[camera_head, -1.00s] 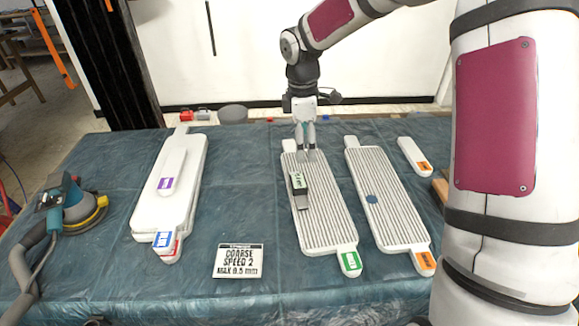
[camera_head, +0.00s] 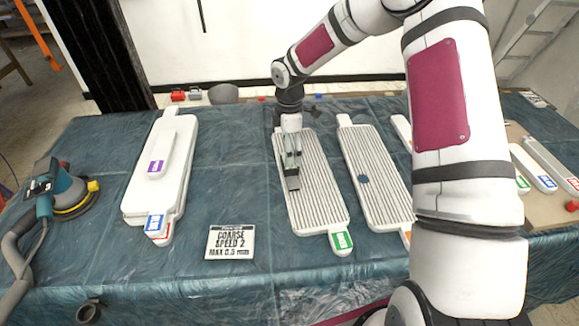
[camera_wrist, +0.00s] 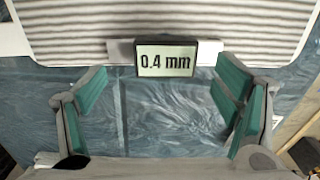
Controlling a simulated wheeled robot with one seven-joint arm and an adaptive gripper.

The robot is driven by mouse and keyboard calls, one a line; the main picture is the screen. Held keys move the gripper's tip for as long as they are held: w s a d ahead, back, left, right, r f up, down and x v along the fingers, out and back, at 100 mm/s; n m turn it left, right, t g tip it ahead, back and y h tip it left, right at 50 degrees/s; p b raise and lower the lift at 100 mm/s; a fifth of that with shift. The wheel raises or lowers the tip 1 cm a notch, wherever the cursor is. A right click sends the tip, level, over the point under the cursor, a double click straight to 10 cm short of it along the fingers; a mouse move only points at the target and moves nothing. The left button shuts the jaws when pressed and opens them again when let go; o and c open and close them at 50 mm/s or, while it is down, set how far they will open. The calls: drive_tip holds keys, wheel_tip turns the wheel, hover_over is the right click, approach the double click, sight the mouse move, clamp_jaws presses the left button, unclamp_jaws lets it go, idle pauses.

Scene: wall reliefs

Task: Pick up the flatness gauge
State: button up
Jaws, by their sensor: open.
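The flatness gauge (camera_head: 292,183) is a small dark tool on the ribbed white panel (camera_head: 318,195) with the green tag. Its upper part is partly hidden by my gripper in the head view. In the wrist view its display (camera_wrist: 167,58) reads "0.4 mm", with a light bar on each side of it. My gripper (camera_head: 291,158) is at the gauge in the head view; whether it touches cannot be told there. In the wrist view my gripper (camera_wrist: 160,92) is open, its green pads wide apart on either side below the display, with nothing between them.
A second ribbed panel (camera_head: 375,180) with a blue spot lies close on the right. Stacked white panels (camera_head: 135,195) and a sander (camera_head: 65,195) are on the left. A sign (camera_head: 230,242) reads "COARSE SPEED 2 MAX 0.5 mm". Covered table shows between stack and ribbed panels.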

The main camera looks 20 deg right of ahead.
drive_tip(key=f, duration=0.3)
drive_tip(key=f+p, duration=0.1)
drive_tip(key=f, duration=0.1)
drive_tip(key=shift+s+a, duration=0.1)
drive_tip(key=shift+s, duration=0.25)
drive_tip(key=c, duration=1.5)
